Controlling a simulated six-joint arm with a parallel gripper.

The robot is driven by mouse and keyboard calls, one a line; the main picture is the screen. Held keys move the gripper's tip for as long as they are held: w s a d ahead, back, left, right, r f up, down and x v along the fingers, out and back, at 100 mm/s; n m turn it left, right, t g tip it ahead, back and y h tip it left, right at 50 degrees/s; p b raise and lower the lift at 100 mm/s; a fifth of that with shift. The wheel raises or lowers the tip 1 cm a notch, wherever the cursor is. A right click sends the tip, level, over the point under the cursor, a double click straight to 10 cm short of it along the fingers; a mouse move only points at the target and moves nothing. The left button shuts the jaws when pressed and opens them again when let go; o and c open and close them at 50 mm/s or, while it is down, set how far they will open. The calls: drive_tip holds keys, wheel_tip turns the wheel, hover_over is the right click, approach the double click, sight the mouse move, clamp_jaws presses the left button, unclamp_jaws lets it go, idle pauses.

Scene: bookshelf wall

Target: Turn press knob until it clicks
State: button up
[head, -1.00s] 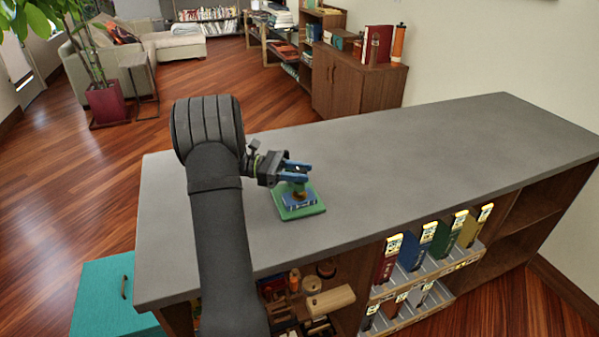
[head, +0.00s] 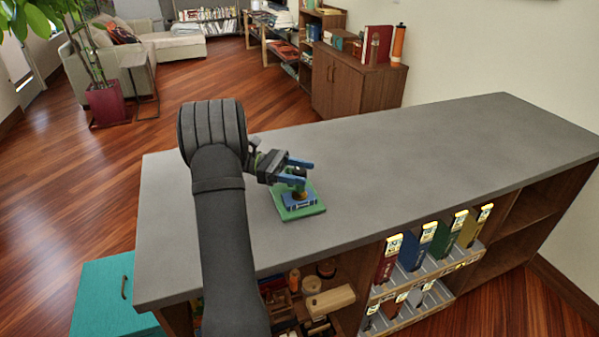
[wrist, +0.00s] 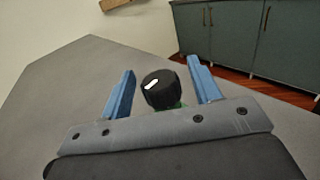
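The press (head: 311,209) stands on the grey counter top, with a green base and a blue block on it. Its round black knob (wrist: 163,94) has a white mark on top, tilted up to the right in the wrist view. My gripper (head: 304,171) is over the press, its two blue fingers on either side of the knob. In the wrist view my gripper (wrist: 161,72) is open, with a narrow gap between each finger and the knob. The fingers and wrist hide part of the knob and upper press in the head view.
The grey counter (head: 420,150) is clear around the press and to the right. Shelves below its front edge hold colored boxes (head: 412,250) and small wooden items (head: 330,299). A teal cabinet (head: 100,298) stands at the lower left.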

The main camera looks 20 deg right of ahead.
drive_tip(key=shift+r, duration=0.4)
drive_tip(key=r, duration=0.2)
drive_tip(key=s+r, duration=0.1)
drive_tip(key=r, duration=0.1)
drive_tip(key=shift+d, duration=0.35)
drive_tip(key=s+d+r, duration=0.5)
drive_tip(key=s+r, duration=0.1)
drive_tip(key=s, duration=0.3)
drive_tip(key=shift+d+r, duration=0.15)
drive_tip(key=shift+d, duration=0.15)
drive_tip(key=shift+w+a, duration=0.1)
drive_tip(key=shift+w, duration=0.05)
drive_tip(key=n+t+h, duration=0.4)
drive_tip(key=n+t, duration=0.2)
drive_tip(key=t, duration=0.3)
approach(303, 172)
drive_tip(key=d, duration=1.1)
drive_tip(key=shift+s+d+f, duration=0.1)
drive_tip(key=shift+s+f, duration=0.15)
drive_tip(key=shift+f, duration=0.05)
